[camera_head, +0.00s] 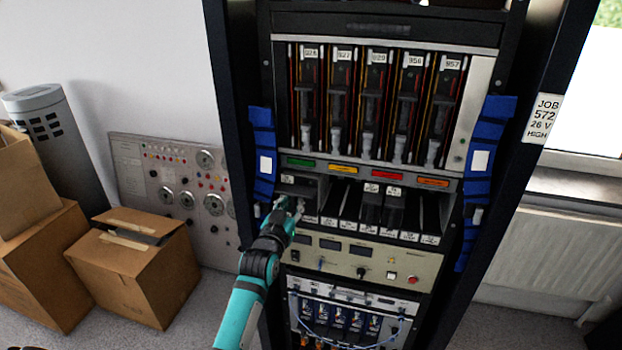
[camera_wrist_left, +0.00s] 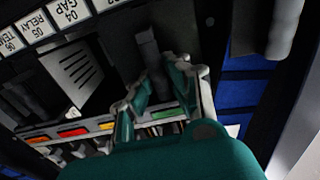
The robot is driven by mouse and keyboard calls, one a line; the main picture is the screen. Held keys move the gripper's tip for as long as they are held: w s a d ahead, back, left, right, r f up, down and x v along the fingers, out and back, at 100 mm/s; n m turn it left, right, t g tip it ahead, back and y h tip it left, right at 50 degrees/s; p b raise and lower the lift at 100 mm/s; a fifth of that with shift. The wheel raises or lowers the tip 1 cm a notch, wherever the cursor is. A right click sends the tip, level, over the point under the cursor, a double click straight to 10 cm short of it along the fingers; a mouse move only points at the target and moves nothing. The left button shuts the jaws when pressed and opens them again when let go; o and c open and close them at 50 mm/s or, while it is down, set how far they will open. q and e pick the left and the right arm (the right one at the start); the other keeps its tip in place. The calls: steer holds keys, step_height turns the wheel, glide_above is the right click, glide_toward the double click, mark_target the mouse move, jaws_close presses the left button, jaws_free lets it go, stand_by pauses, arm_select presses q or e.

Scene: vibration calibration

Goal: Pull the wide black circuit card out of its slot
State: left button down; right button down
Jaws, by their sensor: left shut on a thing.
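The wide black circuit card (camera_head: 302,187) is at the far left of the lower card row in the rack. Its dark face also shows in the left wrist view (camera_wrist_left: 122,57), with a grey pull handle (camera_wrist_left: 147,48) on it. My left gripper (camera_head: 290,204) is at the card's front, with its fingers (camera_wrist_left: 166,70) shut on the handle. The fingers and hand hide part of the card's lower front. I cannot tell how far the card sits in its slot. My right gripper is not in view.
Several narrower cards and slots (camera_head: 370,210) stand to the right in the same row. Blue side straps (camera_head: 262,155) flank the rack. A control panel (camera_head: 345,258) lies below. Cardboard boxes (camera_head: 130,270) stand on the floor at left.

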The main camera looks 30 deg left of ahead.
arm_select(q)
steer(key=shift+r+p+v, duration=0.25)
steer(key=shift+p+v, duration=0.55)
steer(key=shift+v, duration=0.4)
